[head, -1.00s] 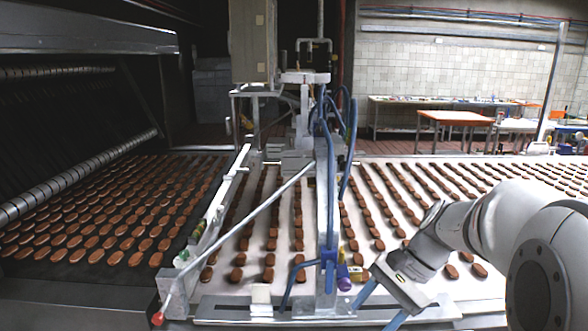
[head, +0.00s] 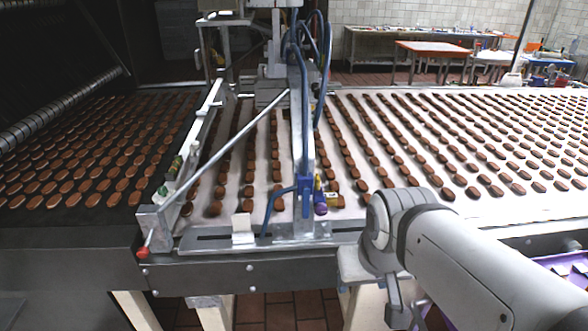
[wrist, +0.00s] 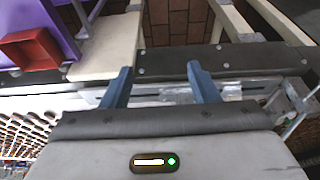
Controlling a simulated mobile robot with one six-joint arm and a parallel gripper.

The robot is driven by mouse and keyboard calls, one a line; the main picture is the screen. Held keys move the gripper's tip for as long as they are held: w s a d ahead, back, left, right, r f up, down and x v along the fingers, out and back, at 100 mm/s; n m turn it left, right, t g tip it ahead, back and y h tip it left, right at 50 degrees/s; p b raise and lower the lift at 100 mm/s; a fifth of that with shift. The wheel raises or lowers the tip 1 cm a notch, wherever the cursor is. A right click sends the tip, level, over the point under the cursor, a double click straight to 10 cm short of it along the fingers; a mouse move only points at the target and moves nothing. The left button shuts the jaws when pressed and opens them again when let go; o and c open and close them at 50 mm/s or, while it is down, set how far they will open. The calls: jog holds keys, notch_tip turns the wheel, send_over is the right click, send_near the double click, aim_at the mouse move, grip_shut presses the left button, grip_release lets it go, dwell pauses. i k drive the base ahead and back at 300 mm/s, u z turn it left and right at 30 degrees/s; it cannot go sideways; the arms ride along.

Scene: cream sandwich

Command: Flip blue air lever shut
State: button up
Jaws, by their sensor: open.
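The blue air lever and its blue valve body (head: 305,184) sit low on the upright metal post at the front of the conveyor in the head view. A blue hose curves down from it, and a purple knob (head: 320,208) is just to its right. The lever's exact angle is too small to tell. My gripper (wrist: 159,68) shows in the wrist view with two blue fingers apart and nothing between them, over the dark front rail. Its fingers are not visible in the head view, where my arm is to the right of the valve. I cannot make out the lever in the wrist view.
Rows of brown biscuits fill the white conveyor belt (head: 355,101). A red bin (wrist: 32,48) on a purple surface shows in the wrist view. The tiled floor (head: 283,308) is below the rail.

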aim_at(306, 203)
jog(key=z, duration=0.45)
jog(key=k, duration=1.55)
jog(key=u, duration=0.4)
jog(key=i, duration=1.65)
jog(key=u, duration=0.05)
